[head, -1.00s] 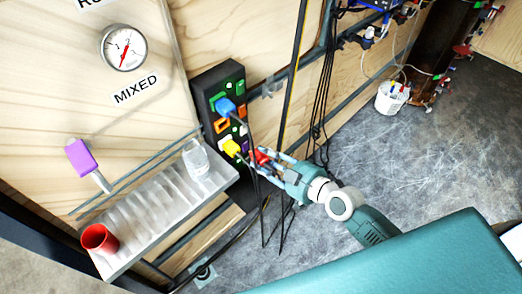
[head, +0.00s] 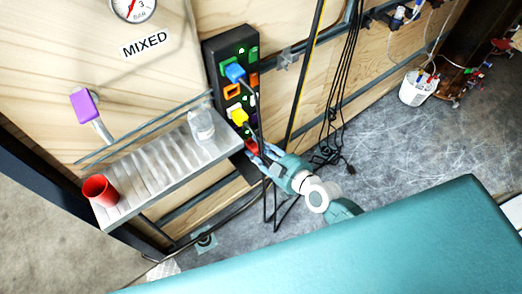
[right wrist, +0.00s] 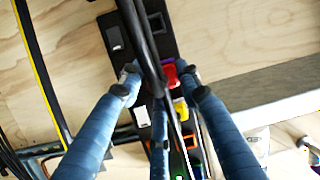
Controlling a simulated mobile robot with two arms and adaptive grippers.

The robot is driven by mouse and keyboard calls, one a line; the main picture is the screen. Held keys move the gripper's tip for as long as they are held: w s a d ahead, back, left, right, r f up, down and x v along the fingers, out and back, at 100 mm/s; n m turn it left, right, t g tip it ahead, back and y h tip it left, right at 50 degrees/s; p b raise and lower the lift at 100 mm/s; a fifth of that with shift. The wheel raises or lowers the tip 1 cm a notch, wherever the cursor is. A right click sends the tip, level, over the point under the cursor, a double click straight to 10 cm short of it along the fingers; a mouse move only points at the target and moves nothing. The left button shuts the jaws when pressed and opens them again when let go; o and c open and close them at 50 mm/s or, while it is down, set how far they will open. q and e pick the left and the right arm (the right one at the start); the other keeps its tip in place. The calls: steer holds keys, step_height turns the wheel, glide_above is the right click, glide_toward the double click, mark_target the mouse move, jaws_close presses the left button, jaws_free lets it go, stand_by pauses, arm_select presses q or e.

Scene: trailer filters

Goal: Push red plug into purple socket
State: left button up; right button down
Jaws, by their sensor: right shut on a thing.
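My right gripper (head: 263,155) is shut on the red plug (head: 252,147) at the lower part of the black socket panel (head: 222,47). In the right wrist view the red plug (right wrist: 170,76) sits between the fingertips, right up against the panel face. A small purple edge (right wrist: 167,62) shows beside it, which looks like the purple socket, mostly covered by the plug. I cannot tell how deep the plug sits. The purple socket is hidden in the head view. My left gripper is out of view.
A yellow plug (head: 239,117) and a blue plug (head: 235,73) sit in the panel above, with dark cables hanging down. A metal shelf (head: 150,165) at left bears a clear beaker (head: 201,124) and a red cup (head: 100,190).

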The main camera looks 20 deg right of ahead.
steer(key=shift+w+a, duration=0.3)
steer(key=shift+w, duration=0.45)
steer(key=shift+w+a, duration=0.25)
steer(key=shift+w, duration=0.45)
steer(key=shift+w+a, duration=0.3)
steer(key=shift+w, duration=0.45)
steer(key=shift+w+a, duration=0.2)
steer(key=shift+w, duration=0.3)
steer(key=shift+w+a, duration=0.15)
steer(key=shift+w, duration=0.35)
stand_by(0.5)
steer(key=c, duration=1.2)
jaws_free()
steer(key=shift+o, duration=0.2)
steer(key=shift+s+d, duration=0.15)
steer(key=shift+s, duration=0.2)
glide_toward(250, 139)
steer(key=shift+w+r, duration=0.15)
